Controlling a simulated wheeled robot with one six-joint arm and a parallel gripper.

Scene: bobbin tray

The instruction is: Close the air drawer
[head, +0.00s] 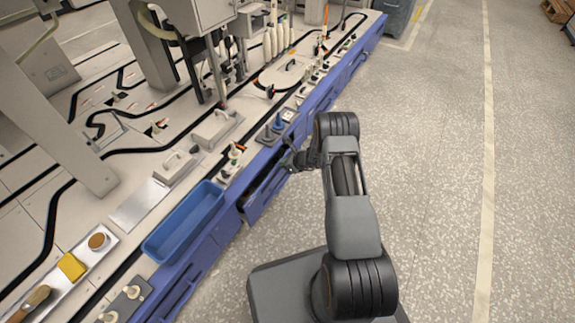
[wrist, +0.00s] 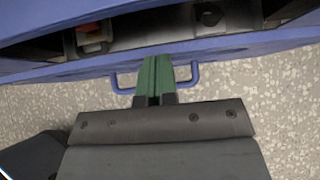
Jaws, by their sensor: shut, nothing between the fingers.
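The blue air drawer (head: 254,209) stands partly open from the blue bench side in the head view. In the wrist view its blue front (wrist: 228,44) crosses the top of the picture, with the dark inside showing behind it. Its blue bar handle (wrist: 191,76) shows on both sides of my green fingers. My gripper (wrist: 155,62) is shut and empty, its tips at the drawer front between the handle's ends; I cannot tell if they touch. In the head view my gripper (head: 287,164) is beside the open drawer, small and dark.
A blue open bin (head: 186,222) sits on the bench left of the drawer. A red part (wrist: 88,27) and dark parts show in the drawer. Bobbins and fixtures line the bench edge. The speckled floor (head: 430,150) to the right is clear.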

